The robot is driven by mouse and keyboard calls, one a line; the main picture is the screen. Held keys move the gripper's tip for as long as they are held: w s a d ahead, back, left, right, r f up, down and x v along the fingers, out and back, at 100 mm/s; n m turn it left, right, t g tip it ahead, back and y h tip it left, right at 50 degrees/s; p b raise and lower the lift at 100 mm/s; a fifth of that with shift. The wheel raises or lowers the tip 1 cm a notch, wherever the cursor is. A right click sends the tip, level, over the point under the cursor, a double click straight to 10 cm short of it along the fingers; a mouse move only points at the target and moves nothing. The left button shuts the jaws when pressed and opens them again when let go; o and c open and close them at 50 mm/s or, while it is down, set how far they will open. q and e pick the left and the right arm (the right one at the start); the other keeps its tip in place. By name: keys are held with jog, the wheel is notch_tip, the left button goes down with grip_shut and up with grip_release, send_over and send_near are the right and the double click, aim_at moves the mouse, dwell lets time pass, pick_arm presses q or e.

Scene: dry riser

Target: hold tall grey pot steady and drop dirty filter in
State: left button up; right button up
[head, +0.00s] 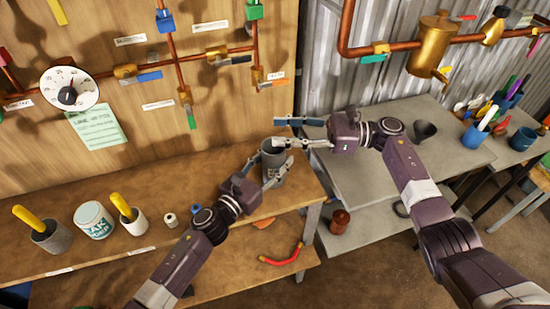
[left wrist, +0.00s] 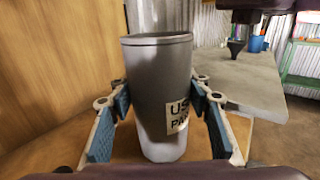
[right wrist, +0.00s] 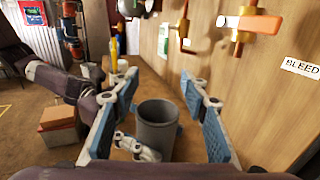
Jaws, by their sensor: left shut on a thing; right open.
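The tall grey pot (head: 272,158) stands upright near the right end of the wooden bench, and its "used parts" label faces the left wrist view (left wrist: 150,75). My left gripper (head: 269,168) is shut around the pot, one finger on each side. My right gripper (head: 290,132) is open just above and beside the pot's mouth. In the right wrist view, the open pot (right wrist: 158,128) shows between and below its spread fingers, with nothing held. A grey shape rises behind the pot's rim in the left wrist view; I cannot tell what it is. I cannot identify the dirty filter.
A white tin (head: 94,220) and yellow-handled tools in cups stand left on the bench. Copper pipes with valves and a gauge (head: 70,90) cover the wooden panel behind. A grey table (head: 370,170) at right holds a dark funnel (head: 425,131) and a brown jar (head: 340,221).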

jog(key=d, duration=1.2)
jog(key=shift+s, duration=0.3)
pick_arm(q)
jog(key=o, duration=1.3)
jog(key=v, duration=1.2)
